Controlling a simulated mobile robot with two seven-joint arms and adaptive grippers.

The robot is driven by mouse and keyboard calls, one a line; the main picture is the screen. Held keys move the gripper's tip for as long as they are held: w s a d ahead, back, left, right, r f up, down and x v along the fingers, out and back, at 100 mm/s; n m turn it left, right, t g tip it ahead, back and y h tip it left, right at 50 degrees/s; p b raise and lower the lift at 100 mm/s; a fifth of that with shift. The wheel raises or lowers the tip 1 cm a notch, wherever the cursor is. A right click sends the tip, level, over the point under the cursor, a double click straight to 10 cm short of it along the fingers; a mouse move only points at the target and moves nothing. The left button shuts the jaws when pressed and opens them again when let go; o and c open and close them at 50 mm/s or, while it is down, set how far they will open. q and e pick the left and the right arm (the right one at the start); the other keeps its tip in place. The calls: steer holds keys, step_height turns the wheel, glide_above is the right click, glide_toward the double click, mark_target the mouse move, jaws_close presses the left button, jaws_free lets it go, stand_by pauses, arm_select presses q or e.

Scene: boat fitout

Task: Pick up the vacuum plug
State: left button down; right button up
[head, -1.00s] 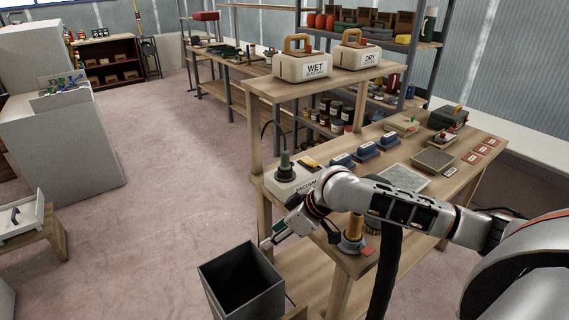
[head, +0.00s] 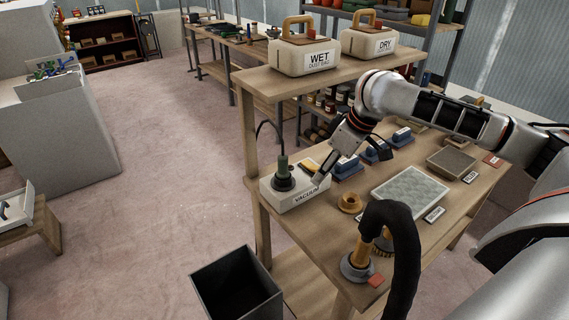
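The vacuum plug (head: 283,169) is a dark green upright piece with a black cable at its top. It sits in a round dark base on the white box labelled VACUUM (head: 298,200), at the left end of the workbench. My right gripper (head: 350,168) is above the bench just right of the plug, tilted downward. Its fingers look spread, with one near the box's right side and a dark one further right. It is apart from the plug and holds nothing that I can see. My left gripper is out of view.
Blue blocks (head: 345,168) stand behind the gripper. A grey-green pad (head: 410,192), a brass ring (head: 349,202) and a thick black hose (head: 400,245) are on the right. The WET container (head: 304,57) stands on the shelf above. A dark bin (head: 237,285) is on the floor.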

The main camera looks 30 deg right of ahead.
mark_target(286, 157)
steer(key=w+a, duration=0.2)
steer(key=w, duration=0.1)
steer(key=w+a, duration=0.2)
steer(key=w, duration=0.1)
steer(key=w+a, duration=0.2)
steer(key=w, duration=0.1)
steer(key=shift+w+p, duration=0.1)
steer(key=shift+p, duration=0.25)
steer(key=shift+w+x, duration=0.25)
steer(key=shift+x, duration=0.9)
steer(key=shift+w+a+f, duration=0.1)
steer(key=shift+w+f, duration=0.05)
steer(key=shift+f, duration=0.2)
jaws_close()
